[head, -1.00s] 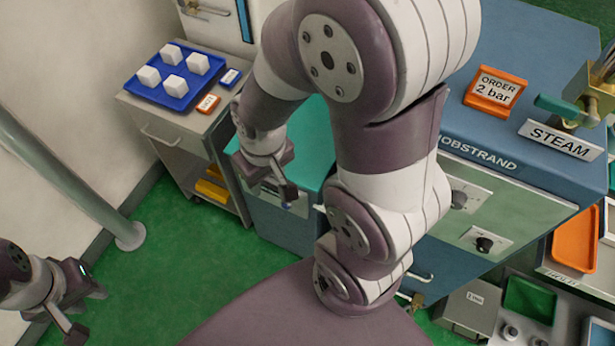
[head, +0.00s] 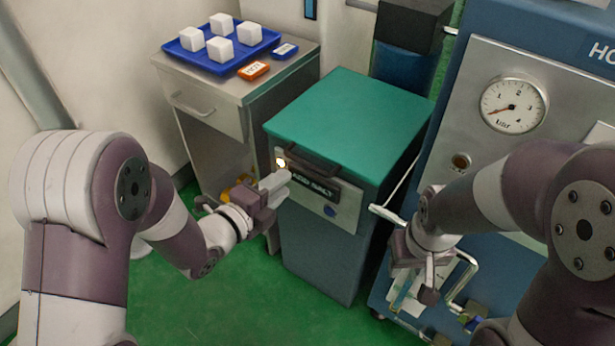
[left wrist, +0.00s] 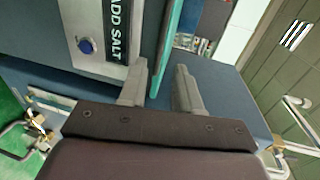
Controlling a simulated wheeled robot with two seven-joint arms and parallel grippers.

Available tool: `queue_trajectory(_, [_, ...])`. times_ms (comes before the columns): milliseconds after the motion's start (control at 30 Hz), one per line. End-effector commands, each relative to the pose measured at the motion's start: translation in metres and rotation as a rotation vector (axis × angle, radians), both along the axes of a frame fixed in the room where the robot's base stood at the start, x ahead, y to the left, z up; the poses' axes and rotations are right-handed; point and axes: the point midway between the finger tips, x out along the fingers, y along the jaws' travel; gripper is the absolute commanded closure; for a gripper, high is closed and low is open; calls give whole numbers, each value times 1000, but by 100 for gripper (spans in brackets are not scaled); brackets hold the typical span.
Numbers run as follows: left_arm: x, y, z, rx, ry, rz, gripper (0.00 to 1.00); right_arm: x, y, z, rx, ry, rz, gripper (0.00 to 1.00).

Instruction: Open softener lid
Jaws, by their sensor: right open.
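The softener is a dark blue cabinet (head: 325,250) with a teal lid (head: 350,120), which lies shut on top. A dark handle (head: 309,163) is at the lid's front edge. My left gripper (head: 277,188) is open at the left end of the softener's front panel, close to the lamp. In the left wrist view its fingers (left wrist: 160,92) stand apart, with the teal lid edge (left wrist: 171,45) showing between them. My right gripper (head: 428,285) is open, right of the softener.
A grey cabinet (head: 215,125) to the left bears a blue tray (head: 190,54) of white cubes, an orange sign (head: 254,70) and a blue sign (head: 285,51). The machine with a gauge (head: 513,105) stands right of the softener. Green floor (head: 210,310) is clear in front.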

Motion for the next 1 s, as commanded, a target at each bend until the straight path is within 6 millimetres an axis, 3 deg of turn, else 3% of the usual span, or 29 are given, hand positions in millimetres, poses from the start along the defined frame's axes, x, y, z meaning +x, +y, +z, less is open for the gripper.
queue_trajectory(200, [45,-33,-14,-1,2,-2,67,0,0,-14,0,1,0,57])
queue_trajectory(400, [72,-52,-19,0,3,1,67,0,0,-20,0,1,0,57])
queue_trajectory(767, [79,-57,-19,-1,4,4,67,0,0,-21,0,1,0,57])
queue_trajectory(867, [79,-57,-19,-1,4,4,100,0,0,-21,0,1,0,57])
queue_trajectory(1000, [79,-56,-19,-1,4,4,100,0,0,-21,0,1,0,57])
